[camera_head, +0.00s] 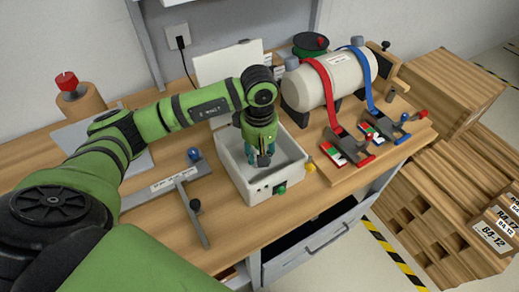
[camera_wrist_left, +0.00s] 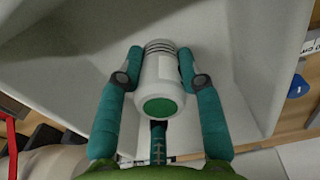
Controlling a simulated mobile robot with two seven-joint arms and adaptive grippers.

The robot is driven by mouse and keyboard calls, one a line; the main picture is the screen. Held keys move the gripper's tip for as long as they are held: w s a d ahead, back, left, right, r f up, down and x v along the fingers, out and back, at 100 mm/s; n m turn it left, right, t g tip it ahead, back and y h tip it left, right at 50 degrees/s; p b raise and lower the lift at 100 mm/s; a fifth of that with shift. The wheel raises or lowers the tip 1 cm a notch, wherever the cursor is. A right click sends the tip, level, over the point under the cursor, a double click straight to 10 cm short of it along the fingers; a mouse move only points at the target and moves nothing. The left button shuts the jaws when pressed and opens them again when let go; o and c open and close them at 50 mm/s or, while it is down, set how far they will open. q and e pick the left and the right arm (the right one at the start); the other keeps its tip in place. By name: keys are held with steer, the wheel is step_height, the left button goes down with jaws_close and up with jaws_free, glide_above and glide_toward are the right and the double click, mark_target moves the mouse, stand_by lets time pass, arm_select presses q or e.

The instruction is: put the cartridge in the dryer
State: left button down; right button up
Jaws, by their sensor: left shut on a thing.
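The cartridge (camera_wrist_left: 161,72), white with dark stripes and a green round end, is held between the teal fingers of my left gripper (camera_wrist_left: 160,60) in the left wrist view. The dryer (camera_head: 258,186) is a white open-topped box on the bench in the head view, with its white lid (camera_head: 228,62) standing up behind it. My left gripper (camera_head: 262,158) points down into the dryer's opening and is shut on the cartridge. In the head view the gripper hides the cartridge. I cannot tell whether the cartridge touches the dryer's floor. My right gripper is not in view.
A cream tank (camera_head: 325,82) with red and blue straps stands on a board right of the dryer. A grey bracket (camera_head: 170,184) with a blue knob lies to the left. An open drawer (camera_head: 318,232) is below. Wooden crates (camera_head: 445,90) stand right.

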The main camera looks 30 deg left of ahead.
arm_select(q)
steer(key=shift+f+b, duration=0.2)
steer(key=shift+b, duration=0.1)
steer(key=c, duration=0.8)
jaws_free()
steer(key=shift+r, duration=0.1)
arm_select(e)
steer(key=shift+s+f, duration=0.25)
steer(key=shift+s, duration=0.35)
arm_select(q)
steer(key=shift+r+p, duration=0.25)
steer(key=shift+p, duration=0.15)
step_height(320, 180, up, 11)
steer(key=b, duration=0.3)
steer(key=shift+f, duration=0.2)
steer(key=shift+r, duration=0.6)
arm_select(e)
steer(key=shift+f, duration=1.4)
